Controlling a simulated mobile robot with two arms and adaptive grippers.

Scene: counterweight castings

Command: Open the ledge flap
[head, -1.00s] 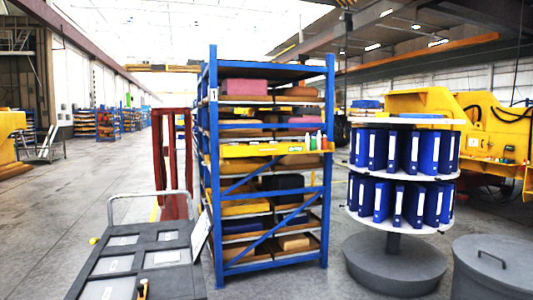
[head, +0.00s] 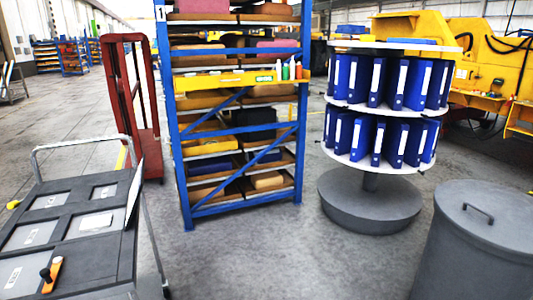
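A blue shelf rack (head: 186,150) stands ahead, left of the picture's middle. A yellow ledge (head: 215,82) runs across its front at upper-middle height. Several small bottles (head: 285,71), orange and pale green among them, stand at the ledge's right end. I cannot tell which part is a flap, or whether one is open or shut. Neither of my grippers is in view.
A grey cart (head: 75,190) with a metal handle stands at the lower left, by a red frame (head: 118,95). A round stand (head: 368,205) with blue binders is right of the rack. A grey lidded bin (head: 470,255) is lower right. Floor (head: 265,255) between is clear.

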